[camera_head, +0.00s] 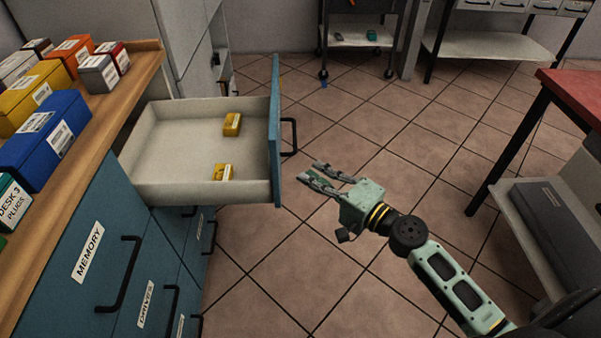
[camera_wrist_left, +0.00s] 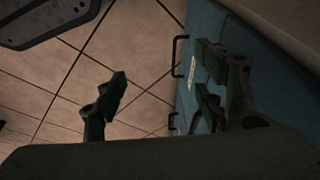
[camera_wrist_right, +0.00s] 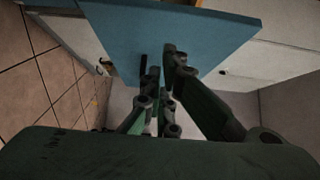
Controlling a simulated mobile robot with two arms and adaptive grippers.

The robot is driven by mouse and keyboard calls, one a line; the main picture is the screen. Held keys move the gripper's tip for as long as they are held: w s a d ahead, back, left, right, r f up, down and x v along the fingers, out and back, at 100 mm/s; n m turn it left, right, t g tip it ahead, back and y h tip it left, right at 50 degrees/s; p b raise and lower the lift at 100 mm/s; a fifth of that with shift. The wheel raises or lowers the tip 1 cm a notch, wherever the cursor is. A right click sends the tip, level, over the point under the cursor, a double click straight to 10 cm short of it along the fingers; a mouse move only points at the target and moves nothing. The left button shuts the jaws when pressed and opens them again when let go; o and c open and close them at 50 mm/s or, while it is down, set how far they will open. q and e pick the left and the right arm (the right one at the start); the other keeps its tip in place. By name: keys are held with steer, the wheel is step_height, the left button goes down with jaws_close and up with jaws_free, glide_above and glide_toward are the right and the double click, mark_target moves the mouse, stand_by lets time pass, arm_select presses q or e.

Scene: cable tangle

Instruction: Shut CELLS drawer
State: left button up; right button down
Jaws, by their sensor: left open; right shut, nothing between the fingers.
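An open drawer (camera_head: 160,188) with a pale inside sticks out of the blue cabinet in the head view. Its blue front panel (camera_head: 275,140) carries a dark bar handle (camera_head: 290,137); no label on it is legible. The panel also shows in the right wrist view (camera_wrist_right: 190,32). Two small yellow boxes (camera_head: 232,124) (camera_head: 223,172) lie inside. My right gripper (camera_head: 308,174) is shut and empty, just right of the front panel and below the handle; its fingers also show in the right wrist view (camera_wrist_right: 161,68). My left gripper (camera_wrist_left: 160,82) is open, seen only in the left wrist view, beside blue fronts with handles.
The wooden cabinet top (camera_head: 95,115) holds several coloured boxes. Closed drawers labelled MEMORY (camera_head: 75,280) and DRIVES (camera_head: 140,318) have protruding handles. A red-topped table (camera_head: 570,90) stands at right, a cart (camera_head: 358,36) at the back. Tiled floor is clear between.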

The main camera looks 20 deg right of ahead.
arm_select(q)
steer(key=shift+s+f+p, duration=0.2)
steer(key=shift+f+p, duration=0.05)
steer(key=shift+f, duration=0.85)
steer(key=shift+s+f+p, duration=0.15)
steer(key=shift+f+p, duration=0.05)
steer(key=shift+f, duration=0.85)
arm_select(e)
steer(key=shift+w+a+f, duration=0.1)
steer(key=shift+w+a, duration=0.05)
steer(key=shift+a, duration=0.7)
steer(key=shift+w+a, duration=0.15)
steer(key=shift+a, duration=0.7)
steer(key=shift+w, duration=0.1)
